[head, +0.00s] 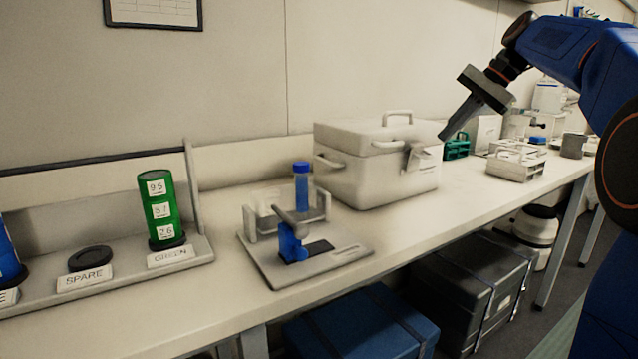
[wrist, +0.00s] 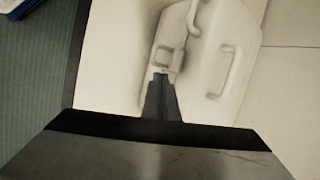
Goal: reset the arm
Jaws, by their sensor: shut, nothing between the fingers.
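My arm (head: 560,50) reaches in from the right in the head view, raised above the bench. My gripper (head: 443,135) points down and left, in front of the right end of a white lidded box (head: 365,170) with handles and a latch. In the wrist view the fingers (wrist: 161,78) are together with nothing between them, and the box (wrist: 215,50) with its latch lies beyond them. The gap between fingertips and box cannot be judged exactly.
A green cylinder (head: 161,208) stands in a labelled rack at left, beside an empty SPARE place. A stand (head: 300,262) holds a blue-capped tube (head: 301,185). Green (head: 457,146) and white (head: 515,163) racks stand right of the box. Cases lie under the bench.

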